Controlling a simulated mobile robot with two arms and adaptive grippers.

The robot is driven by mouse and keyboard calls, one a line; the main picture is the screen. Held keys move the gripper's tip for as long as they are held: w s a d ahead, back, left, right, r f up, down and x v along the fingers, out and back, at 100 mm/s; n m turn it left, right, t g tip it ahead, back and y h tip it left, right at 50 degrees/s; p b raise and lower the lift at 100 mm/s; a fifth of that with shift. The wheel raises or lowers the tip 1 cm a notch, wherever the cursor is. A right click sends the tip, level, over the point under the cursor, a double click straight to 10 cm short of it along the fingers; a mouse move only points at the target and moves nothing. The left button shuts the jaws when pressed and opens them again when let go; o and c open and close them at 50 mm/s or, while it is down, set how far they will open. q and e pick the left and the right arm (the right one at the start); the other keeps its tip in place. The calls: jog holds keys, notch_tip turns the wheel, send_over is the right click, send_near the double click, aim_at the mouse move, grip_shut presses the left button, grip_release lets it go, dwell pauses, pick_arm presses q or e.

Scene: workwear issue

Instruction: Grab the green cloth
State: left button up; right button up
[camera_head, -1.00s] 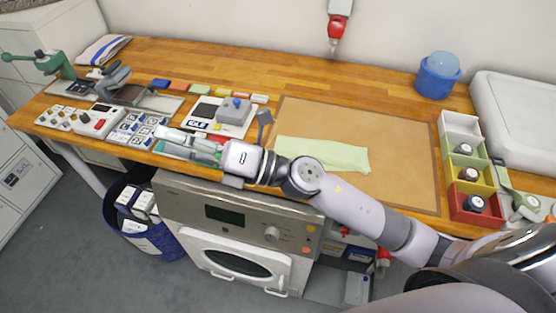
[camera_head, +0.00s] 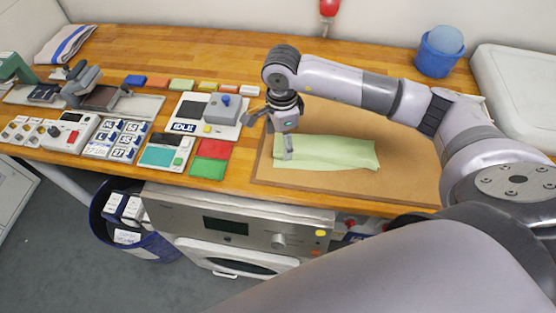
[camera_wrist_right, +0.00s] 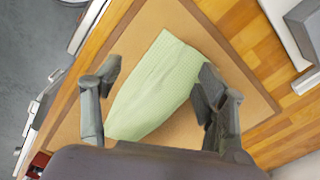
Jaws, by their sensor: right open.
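The green cloth (camera_head: 335,152) lies flat on the brown mat on the bench. It also fills the middle of the right wrist view (camera_wrist_right: 155,85). My right gripper (camera_head: 286,148) hangs down over the left end of the cloth in the head view. In the right wrist view its two fingers (camera_wrist_right: 155,92) are spread wide on either side of the cloth, with nothing held between them. I cannot tell whether the fingertips touch the cloth. My left gripper is not in view.
The brown mat (camera_head: 405,181) has bare room around the cloth. Red and green pads (camera_head: 212,148) and a grey device (camera_head: 222,108) lie left of the mat. A blue bucket (camera_head: 435,62) stands at the back right. A machine (camera_head: 240,230) with a display stands below the bench's front edge.

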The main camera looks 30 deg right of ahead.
aim_at(280, 165)
notch_tip(280, 165, down, 8)
jog(key=b, duration=0.4)
jog(key=shift+f+b, duration=0.2)
jog(key=shift+b, duration=0.1)
jog(key=shift+w+f+b, duration=0.15)
jog(key=shift+f+b, duration=0.45)
jog(key=shift+f, duration=0.05)
jog(key=shift+f, duration=0.2)
jog(key=shift+r, duration=0.1)
jog(key=shift+c, duration=0.7)
jog(key=shift+c, duration=0.2)
